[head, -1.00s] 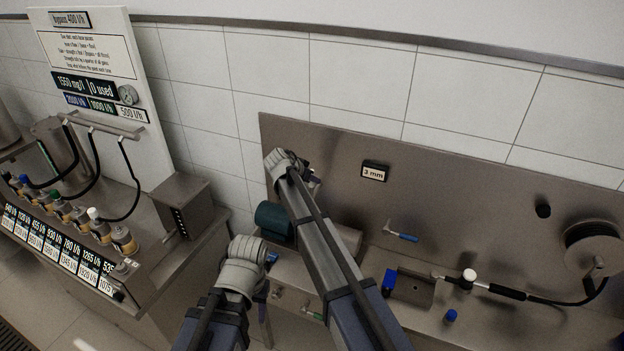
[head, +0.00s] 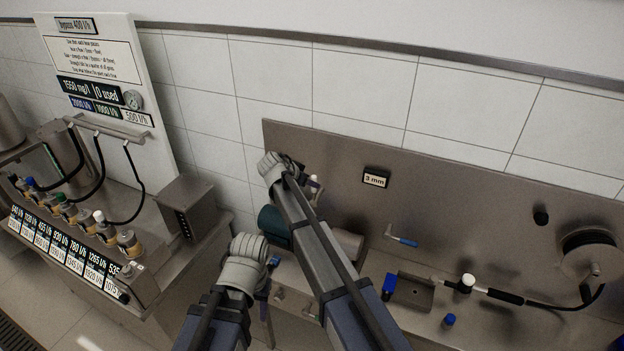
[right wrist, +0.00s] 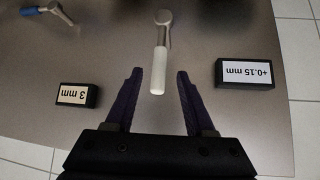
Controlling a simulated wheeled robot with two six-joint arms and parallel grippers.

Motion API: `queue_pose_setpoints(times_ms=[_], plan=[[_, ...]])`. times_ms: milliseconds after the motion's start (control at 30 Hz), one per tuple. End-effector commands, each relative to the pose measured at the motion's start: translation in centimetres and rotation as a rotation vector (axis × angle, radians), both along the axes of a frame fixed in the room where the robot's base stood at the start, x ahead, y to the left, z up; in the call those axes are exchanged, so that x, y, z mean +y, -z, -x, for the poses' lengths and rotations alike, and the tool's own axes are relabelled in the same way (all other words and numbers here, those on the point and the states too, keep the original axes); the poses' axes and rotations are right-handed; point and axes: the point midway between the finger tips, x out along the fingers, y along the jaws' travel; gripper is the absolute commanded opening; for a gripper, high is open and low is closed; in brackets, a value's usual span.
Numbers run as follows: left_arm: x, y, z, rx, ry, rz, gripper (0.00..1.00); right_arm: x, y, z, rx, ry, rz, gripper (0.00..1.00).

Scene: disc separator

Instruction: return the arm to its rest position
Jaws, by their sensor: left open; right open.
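My right arm reaches up over the steel panel (head: 450,190) in the head view, its gripper mostly hidden behind its own wrist. In the right wrist view my right gripper (right wrist: 159,76) is open, with one finger on each side of a white-handled lever (right wrist: 159,70). The fingers stand apart from the handle. The handle also shows beside my right wrist in the head view (head: 315,184). My left gripper (head: 264,305) points down below its grey wrist, left of my right arm; it is open and holds nothing that I can see.
A "3 mm" label (head: 375,179) and a blue-handled lever (head: 402,240) are right of my right arm. A hose reel (head: 590,256) is far right. A valve bench (head: 75,270) stands left.

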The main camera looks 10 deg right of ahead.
Motion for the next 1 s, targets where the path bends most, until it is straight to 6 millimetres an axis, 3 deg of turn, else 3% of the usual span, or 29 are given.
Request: queue_pose_setpoints(times_ms=[33, 200, 633, 733, 867, 1000], plan=[[0.0, -1.3, 0.0, 0.0, 0.001, 0.0, 0.5, 0.5, -1.3, 0.6, 0.001, -0.002, 0.0, 0.54], [0.0, -2.4, 0.0, 0.001, 0.002, 0.0, 0.5, 1.5, -2.4, 1.6, 0.001, -0.001, 0.0, 0.54], [0.0, -2.3, 0.0, 0.001, 0.002, 0.0, 0.5, 1.7, -2.3, 1.7, 0.0, 0.0, 0.0, 0.54], [0.0, -2.3, 0.0, 0.001, 0.002, 0.0, 0.5, 1.2, -2.1, 2.6, 0.023, -0.008, -0.002, 0.54], [0.0, -2.3, 0.0, 0.001, 0.002, 0.0, 0.5, -1.1, -0.6, 7.6, 0.154, -0.066, -0.021, 0.54], [0.0, -2.3, 0.0, 0.001, 0.002, 0.0, 0.5, -3.6, 1.8, 16.4, 0.38, -0.226, -0.088, 0.54]])
